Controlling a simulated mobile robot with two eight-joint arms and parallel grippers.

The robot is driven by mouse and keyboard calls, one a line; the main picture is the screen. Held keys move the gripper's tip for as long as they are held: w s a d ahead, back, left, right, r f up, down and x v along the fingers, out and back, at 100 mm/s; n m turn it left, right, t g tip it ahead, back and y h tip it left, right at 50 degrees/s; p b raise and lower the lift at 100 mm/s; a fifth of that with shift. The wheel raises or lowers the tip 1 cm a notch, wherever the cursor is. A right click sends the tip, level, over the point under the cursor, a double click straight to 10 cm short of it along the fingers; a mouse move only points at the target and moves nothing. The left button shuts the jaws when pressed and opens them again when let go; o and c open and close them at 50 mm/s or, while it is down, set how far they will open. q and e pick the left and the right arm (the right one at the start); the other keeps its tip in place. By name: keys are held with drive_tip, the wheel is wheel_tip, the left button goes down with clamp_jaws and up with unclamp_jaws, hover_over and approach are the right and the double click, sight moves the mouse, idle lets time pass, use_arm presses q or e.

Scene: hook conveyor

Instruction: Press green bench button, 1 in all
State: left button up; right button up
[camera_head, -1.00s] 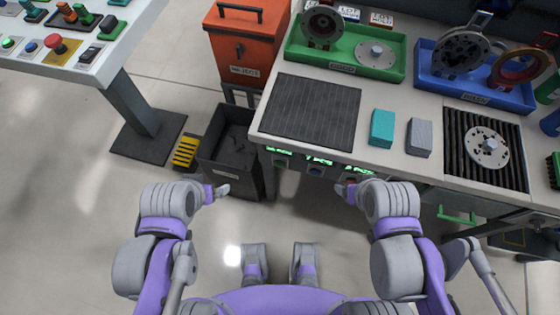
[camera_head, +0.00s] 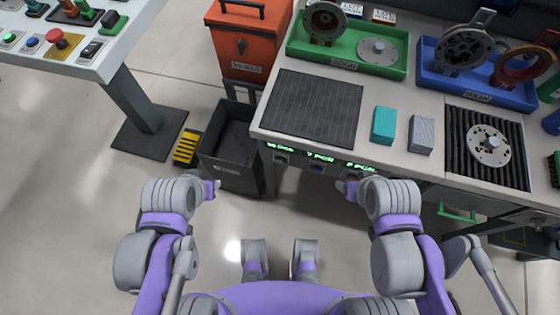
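The front edge of the workbench (camera_head: 400,165) carries a row of small control boxes with green lit text. The left box (camera_head: 281,157), the middle box (camera_head: 317,168) and the right box (camera_head: 352,176) each seem to have a small button, but the button colours are too small to tell surely. My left gripper (camera_head: 214,188) is in front of the dark bin, left of the boxes and apart from them. My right gripper (camera_head: 344,188) is just below the right box, and I cannot tell whether it touches. Neither gripper visibly holds anything; their finger gaps are unclear.
A console (camera_head: 75,65) at upper left has a green lit button (camera_head: 9,39), a blue one and a red mushroom button. A dark open bin (camera_head: 231,150) stands left of the bench below a red box (camera_head: 248,45). A dark mat (camera_head: 313,108), teal block and grey block lie on the bench.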

use_arm(q)
clamp_jaws()
idle(1.2)
